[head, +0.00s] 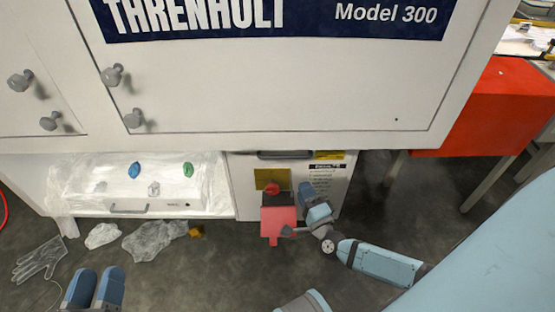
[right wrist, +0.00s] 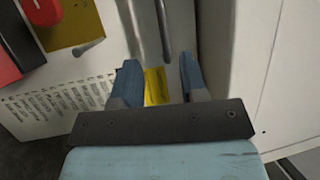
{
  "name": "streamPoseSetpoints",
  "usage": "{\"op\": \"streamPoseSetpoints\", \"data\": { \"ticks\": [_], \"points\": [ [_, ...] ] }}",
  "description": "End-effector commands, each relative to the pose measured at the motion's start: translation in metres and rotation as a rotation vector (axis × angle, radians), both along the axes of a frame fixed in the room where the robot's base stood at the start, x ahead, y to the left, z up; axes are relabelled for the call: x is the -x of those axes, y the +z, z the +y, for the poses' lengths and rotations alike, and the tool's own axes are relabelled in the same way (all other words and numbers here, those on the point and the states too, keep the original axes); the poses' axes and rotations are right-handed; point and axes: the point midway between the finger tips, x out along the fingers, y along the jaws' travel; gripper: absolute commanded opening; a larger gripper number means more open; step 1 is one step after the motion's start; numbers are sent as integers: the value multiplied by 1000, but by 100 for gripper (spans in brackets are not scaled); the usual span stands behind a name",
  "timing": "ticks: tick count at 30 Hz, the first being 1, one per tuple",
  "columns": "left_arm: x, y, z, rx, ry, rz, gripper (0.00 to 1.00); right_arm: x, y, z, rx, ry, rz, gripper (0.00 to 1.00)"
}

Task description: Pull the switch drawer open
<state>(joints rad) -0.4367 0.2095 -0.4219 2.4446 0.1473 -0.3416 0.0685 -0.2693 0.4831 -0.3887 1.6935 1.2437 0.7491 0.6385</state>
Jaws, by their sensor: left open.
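A white front panel (head: 245,200), which looks like the switch drawer, sits below the big white cabinet. It has a dark bar handle (head: 285,155) along its top, a yellow plate (head: 272,179) and a red block (head: 278,222). My right gripper (head: 308,190) is low in front of the panel's right side, beside the red block. In the right wrist view its fingers (right wrist: 158,82) are apart and empty, with a yellow label (right wrist: 155,90) seen between them. The metal handle (right wrist: 163,30) shows beyond the fingertips. My left gripper (head: 95,288) is open and empty at bottom left, away from the panel.
Crumpled film (head: 155,240) and a clear glove (head: 40,260) lie on the floor. A red-sided table (head: 485,110) stands at right. The upper cabinet (head: 270,90) overhangs.

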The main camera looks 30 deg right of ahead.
Motion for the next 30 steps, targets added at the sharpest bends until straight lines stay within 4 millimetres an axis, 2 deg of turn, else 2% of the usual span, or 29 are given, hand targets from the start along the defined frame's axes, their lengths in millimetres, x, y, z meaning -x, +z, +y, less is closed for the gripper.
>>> {"op": "streamPoseSetpoints", "data": {
  "ticks": [5, 12, 18, 24, 30],
  "points": [
    [0, -11, -1, -14, -8, 24, 43, -28, 5, -4, 3, 1, -5, 39],
    [0, -30, -2, -43, -27, 77, 43, -79, 14, -12, 4, 2, -4, 39],
    [0, -43, -3, -65, -41, 114, 43, -112, 20, -17, 5, 2, -2, 39],
    [0, -48, -3, -75, -49, 133, 43, -127, 23, -19, 4, 1, 0, 39],
    [1, -49, -3, -78, -51, 137, 43, -129, 24, -19, 5, 2, 0, 39]
  ]
}}
